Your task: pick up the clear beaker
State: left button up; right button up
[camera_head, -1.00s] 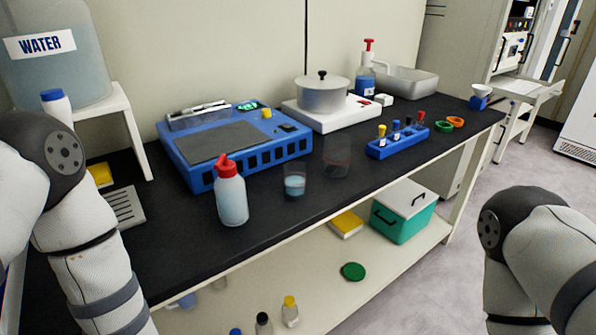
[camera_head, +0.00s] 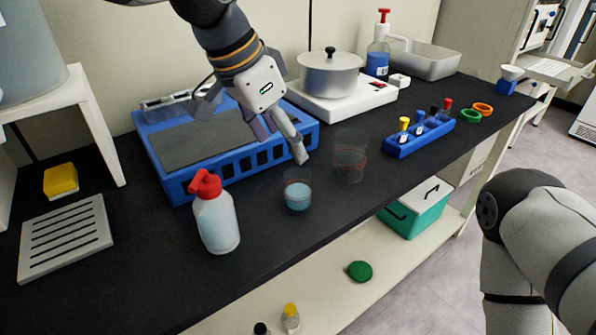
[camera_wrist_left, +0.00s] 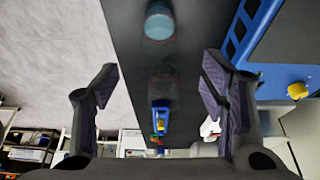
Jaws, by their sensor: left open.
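The clear beaker (camera_head: 350,157) is empty and transparent with a reddish line around it. It stands upright on the black bench top. A smaller beaker with blue liquid (camera_head: 298,193) stands to its left and nearer the front edge. My left gripper (camera_head: 254,131) is open and empty above the front of the blue device, left of the clear beaker and apart from it. In the left wrist view, the blue-liquid beaker (camera_wrist_left: 158,22) and the faint clear beaker (camera_wrist_left: 162,87) show between the open fingers. My right arm is at the right; its gripper is out of view.
A red-capped wash bottle (camera_head: 216,215) stands at the front left. A blue tube rack (camera_head: 420,136) is right of the clear beaker. A hot plate (camera_head: 345,103) with a pot (camera_head: 330,73) and the blue device (camera_head: 180,185) are behind. The front right bench top is clear.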

aim_at(298, 190)
pick_arm(q)
jog(key=x, duration=0.7)
jog(key=s+b+x, duration=0.1)
jog(key=x, duration=0.2)
jog(key=shift+w+a+f, duration=0.15)
jog(key=shift+a+f, duration=0.15)
jog(key=shift+f, duration=0.35)
jog(key=shift+w+d+f, duration=0.15)
jog(key=shift+f, duration=0.15)
jog(key=c, duration=1.3)
